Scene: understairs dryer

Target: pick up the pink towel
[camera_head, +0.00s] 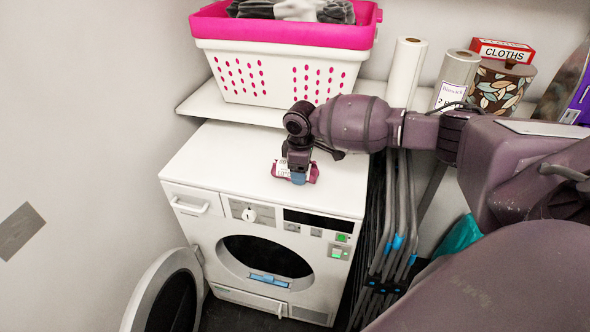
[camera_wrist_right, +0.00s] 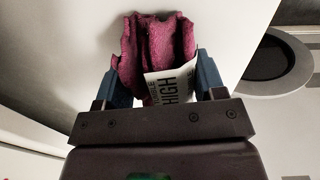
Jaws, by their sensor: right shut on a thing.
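The pink towel (camera_head: 313,172) is a small folded dark-pink bundle with a white printed label, on or just above the top of the white dryer (camera_head: 235,165). My right gripper (camera_head: 298,176) comes down over it from the right and is shut on it. In the right wrist view the towel (camera_wrist_right: 155,50) sits between the two blue fingers of the right gripper (camera_wrist_right: 155,85), with its label facing me. Whether the towel still touches the dryer top, I cannot tell. My left gripper is not in view.
A white and pink laundry basket (camera_head: 270,65) stands on the shelf behind. Paper rolls (camera_head: 406,70), a CLOTHS box (camera_head: 502,50) and a patterned pot (camera_head: 498,88) are to its right. The dryer's round door (camera_head: 170,295) hangs open. Folded racks (camera_head: 392,230) stand right of the dryer.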

